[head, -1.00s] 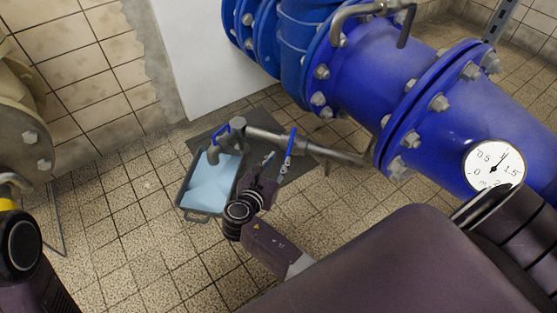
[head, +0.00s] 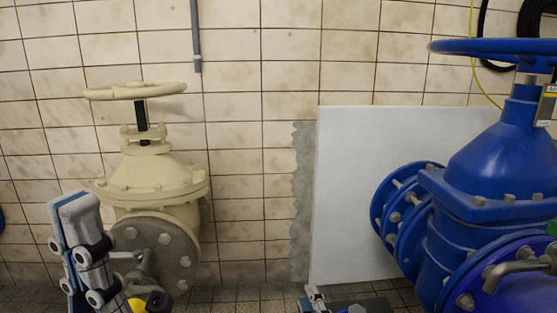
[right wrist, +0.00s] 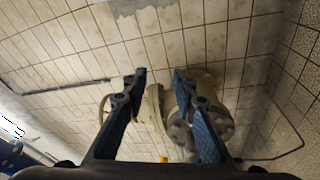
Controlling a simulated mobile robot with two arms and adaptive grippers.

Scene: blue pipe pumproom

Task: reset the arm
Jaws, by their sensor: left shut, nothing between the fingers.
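My left gripper (head: 72,208) stands at the lower left of the head view, fingers pointing up. Its blue-backed fingers are closed together with nothing between them. It is in front of the cream valve (head: 155,180) and hides part of its left side. My right gripper (head: 315,298) shows only partly at the bottom edge of the head view. In the right wrist view its two blue-padded fingers (right wrist: 160,80) are apart with no object held. The cream valve (right wrist: 155,110) shows beyond them, apart from the fingers.
A large blue valve (head: 490,170) with a handwheel (head: 495,47) fills the right side. A white panel (head: 350,190) leans by the tiled wall (head: 255,170). A grey pipe (head: 195,35) runs down the wall. Open space lies between the two valves.

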